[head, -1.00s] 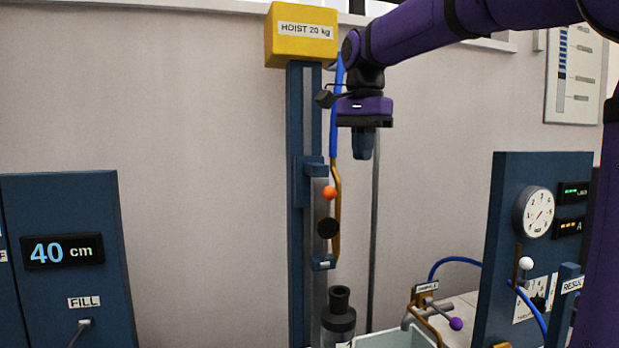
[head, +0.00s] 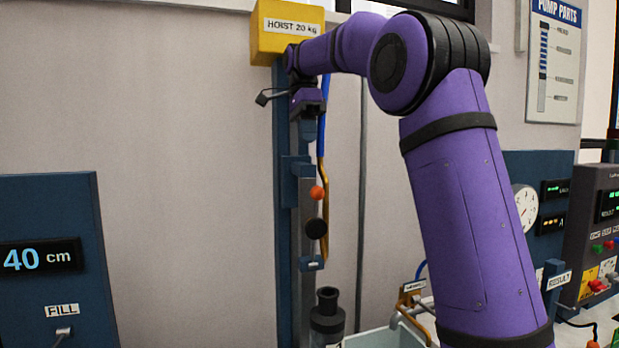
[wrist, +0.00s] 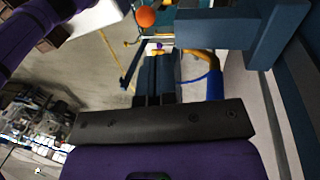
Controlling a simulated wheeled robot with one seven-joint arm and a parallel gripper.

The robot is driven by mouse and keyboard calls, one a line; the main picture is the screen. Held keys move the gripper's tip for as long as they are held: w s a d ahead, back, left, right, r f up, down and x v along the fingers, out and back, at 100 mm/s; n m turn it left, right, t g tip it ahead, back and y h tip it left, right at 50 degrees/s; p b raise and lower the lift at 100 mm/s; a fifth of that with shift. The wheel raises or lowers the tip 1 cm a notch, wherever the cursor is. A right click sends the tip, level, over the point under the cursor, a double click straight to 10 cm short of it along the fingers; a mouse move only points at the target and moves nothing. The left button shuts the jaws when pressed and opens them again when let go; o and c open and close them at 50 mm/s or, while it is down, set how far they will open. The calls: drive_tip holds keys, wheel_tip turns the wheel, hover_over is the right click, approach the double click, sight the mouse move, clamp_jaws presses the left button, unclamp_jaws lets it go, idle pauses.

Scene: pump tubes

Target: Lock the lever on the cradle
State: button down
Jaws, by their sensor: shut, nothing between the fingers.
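A cradle (head: 307,215) is on the dark blue hoist column under the yellow hoist box. An orange ball knob (head: 317,192), probably on its lever, sits at the cradle's upper part. A black round knob (head: 316,228) is below it. The orange knob also shows near the top of the wrist view (wrist: 145,16). My gripper (wrist: 158,70) is shut and empty, pointing down. In the head view it is in front of the upper column, above the cradle and apart from the orange knob. Its fingertips are hard to make out against the column there.
The hoist box (head: 287,32) is just above my wrist. A blue and brass tube (head: 323,150) runs down beside the column. A dark pump cylinder (head: 327,315) stands below, next to a pale tray (head: 380,338). Wall left of the column is clear.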

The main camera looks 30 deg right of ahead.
sight(311, 177)
drive_tip(key=x, duration=1)
idle(0.5)
